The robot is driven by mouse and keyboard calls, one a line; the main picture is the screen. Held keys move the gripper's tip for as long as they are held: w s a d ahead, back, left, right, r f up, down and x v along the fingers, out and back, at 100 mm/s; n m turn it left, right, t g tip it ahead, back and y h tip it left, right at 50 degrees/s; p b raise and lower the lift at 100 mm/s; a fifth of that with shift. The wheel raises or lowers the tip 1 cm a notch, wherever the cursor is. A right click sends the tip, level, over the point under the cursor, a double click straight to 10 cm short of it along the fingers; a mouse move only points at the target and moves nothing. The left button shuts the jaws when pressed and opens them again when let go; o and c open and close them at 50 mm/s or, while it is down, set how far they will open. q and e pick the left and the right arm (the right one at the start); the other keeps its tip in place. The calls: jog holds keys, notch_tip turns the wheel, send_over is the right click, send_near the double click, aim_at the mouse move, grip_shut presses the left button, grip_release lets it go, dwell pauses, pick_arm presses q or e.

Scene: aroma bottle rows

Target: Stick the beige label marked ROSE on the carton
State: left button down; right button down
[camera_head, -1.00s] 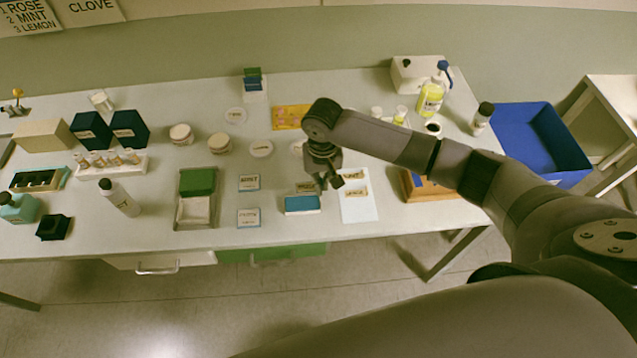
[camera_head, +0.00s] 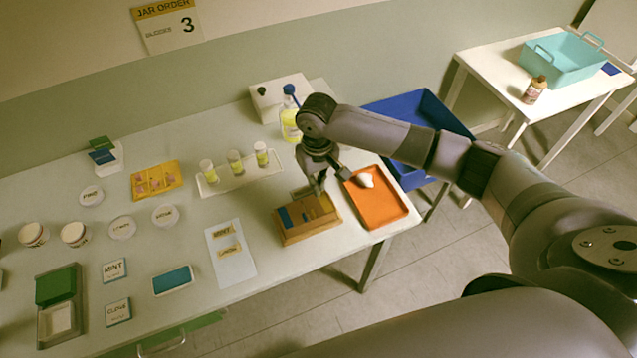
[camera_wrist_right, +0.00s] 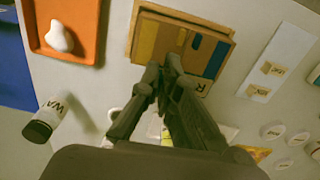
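A white sheet (camera_head: 236,273) holds two other beige labels. My left gripper is not in view.
An orange tray (camera_head: 390,212) with a white lump lies right of the wooden tray. A rack of vials (camera_head: 212,187) and a spray bottle (camera_head: 290,122) stand behind. A blue bin (camera_head: 440,112) is beyond the table's right edge. The front strip around the teal-topped box is fairly clear.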

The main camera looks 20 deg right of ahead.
aim_at(316, 207)
jog(key=shift+s+a+r, duration=0.15)
jog(key=shift+a, duration=0.25)
jog(key=shift+d+f+b, duration=0.2)
jog(key=shift+f+b, duration=0.1)
jog(key=shift+f, duration=0.7)
notch_tip(316, 207, down, 2)
jog(key=shift+a+f+b, duration=0.1)
jog(key=shift+f+b, duration=0.15)
jog(key=shift+b, duration=0.15)
jog(key=shift+f, duration=0.95)
pick_arm(q)
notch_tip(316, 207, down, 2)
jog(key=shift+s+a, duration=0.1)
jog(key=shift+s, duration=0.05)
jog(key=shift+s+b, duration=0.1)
jog(key=shift+b, duration=0.2)
pick_arm(e)
jog(key=shift+f, duration=0.4)
pick_arm(q)
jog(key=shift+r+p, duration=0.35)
jog(key=shift+p, duration=0.05)
pick_arm(e)
jog(key=shift+s+f, duration=0.1)
jog(key=shift+f, duration=0.05)
dwell(0.3)
